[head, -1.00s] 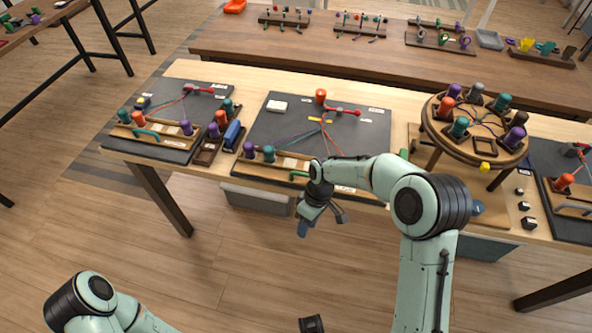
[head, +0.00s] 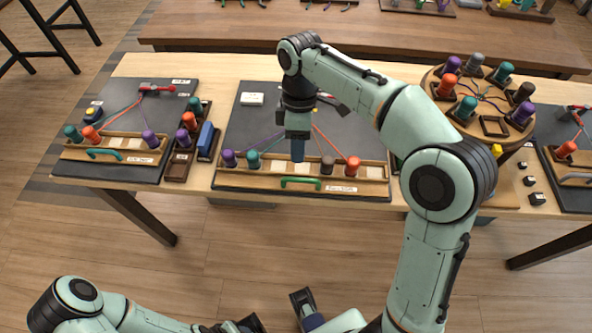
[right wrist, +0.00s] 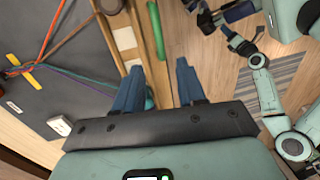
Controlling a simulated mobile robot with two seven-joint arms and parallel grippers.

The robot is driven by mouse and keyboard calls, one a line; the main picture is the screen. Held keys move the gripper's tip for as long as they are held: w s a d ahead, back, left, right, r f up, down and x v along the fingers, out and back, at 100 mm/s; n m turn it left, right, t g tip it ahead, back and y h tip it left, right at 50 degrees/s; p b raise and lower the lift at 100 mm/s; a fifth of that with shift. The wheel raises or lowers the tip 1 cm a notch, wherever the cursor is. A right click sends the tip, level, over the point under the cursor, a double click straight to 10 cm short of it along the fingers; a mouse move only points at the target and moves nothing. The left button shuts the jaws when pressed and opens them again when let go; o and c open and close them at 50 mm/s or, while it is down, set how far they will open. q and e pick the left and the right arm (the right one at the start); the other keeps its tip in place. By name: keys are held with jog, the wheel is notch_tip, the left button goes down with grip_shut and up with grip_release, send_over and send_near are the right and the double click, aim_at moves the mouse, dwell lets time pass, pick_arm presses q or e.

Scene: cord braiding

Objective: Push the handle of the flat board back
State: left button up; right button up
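The flat board (head: 240,118) is the dark grey one in the middle of the table. A wooden rail with several coloured spools runs along its front, with a green handle (head: 301,183) on its front side. In the right wrist view the handle (right wrist: 157,30) stands ahead of the gap between my fingers. My right gripper (head: 297,157) points down over the rail, just behind the handle in the head view. Its two blue fingers are apart and empty in the right wrist view (right wrist: 157,80). My left gripper (head: 245,324) is low at the bottom edge, partly cut off.
A similar board (head: 115,175) with a teal handle is on the left, beside a small spool tray (head: 180,165). A round wooden stand (head: 440,105) with several spools is on the right. A white labelled block (head: 252,99) lies on the middle board.

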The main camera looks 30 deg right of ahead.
jog(key=b, duration=0.2)
send_over(297, 173)
jog(key=s+a, duration=0.1)
jog(key=s, duration=0.2)
jog(key=f, duration=0.9)
jog(key=shift+a+f, duration=0.2)
grip_shut()
